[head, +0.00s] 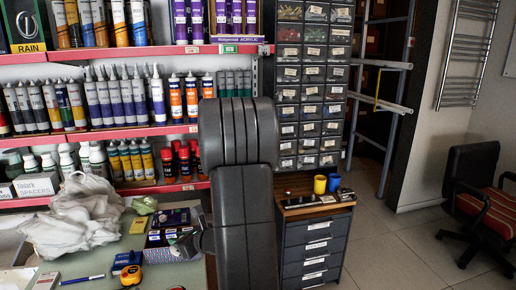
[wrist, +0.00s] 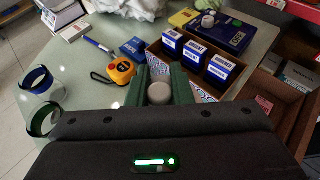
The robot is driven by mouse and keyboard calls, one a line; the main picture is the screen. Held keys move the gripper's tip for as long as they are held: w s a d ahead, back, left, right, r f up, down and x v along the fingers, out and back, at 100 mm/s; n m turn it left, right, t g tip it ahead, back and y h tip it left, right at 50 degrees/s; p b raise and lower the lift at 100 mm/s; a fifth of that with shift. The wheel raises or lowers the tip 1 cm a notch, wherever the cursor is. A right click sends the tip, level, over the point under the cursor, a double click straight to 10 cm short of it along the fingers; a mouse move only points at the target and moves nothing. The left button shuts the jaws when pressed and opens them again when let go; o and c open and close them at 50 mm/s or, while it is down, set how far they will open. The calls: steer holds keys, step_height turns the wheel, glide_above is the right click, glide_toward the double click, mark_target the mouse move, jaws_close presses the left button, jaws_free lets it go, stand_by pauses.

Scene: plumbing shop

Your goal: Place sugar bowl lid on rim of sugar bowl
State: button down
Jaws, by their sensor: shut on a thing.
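My gripper (wrist: 160,78) shows in the wrist view with two green fingers. It is shut on a small round pale grey thing (wrist: 158,94), which appears to be the sugar bowl lid; only its rounded top shows between the fingers. They are over the glass-topped table, beside the open box of small cartons; the height above the table is hard to tell. I cannot make out the sugar bowl in either view. In the head view my arm hides the gripper and what it holds.
On the table are an orange tape measure (wrist: 121,71), a blue pen (wrist: 98,44), a cardboard box (wrist: 155,50) with blue-white cartons, a blue case (wrist: 230,35) and white plastic bags (head: 75,215). A drawer cabinet (head: 315,235) with yellow and blue cups stands right of the table.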

step_height(320, 180, up, 3)
steer(key=shift+w+f+p, duration=0.1)
steer(key=shift+f+p, duration=0.05)
steer(key=shift+p, duration=0.5)
steer(key=w+d+m+t+h+p, duration=0.1)
steer(key=w+d+m+t+h, duration=0.2)
steer(key=d, duration=0.9)
steer(key=w+d+m+t+h+p, duration=0.2)
steer(key=w+d+m+t+h, duration=0.1)
steer(key=d, duration=0.9)
steer(key=w+m+h, duration=0.1)
steer(key=w+m, duration=0.1)
steer(key=w, duration=0.1)
steer(key=shift+w+d+f+m+h, duration=0.25)
steer(key=shift+w+f+m+h, duration=0.05)
steer(key=shift+w+h, duration=0.1)
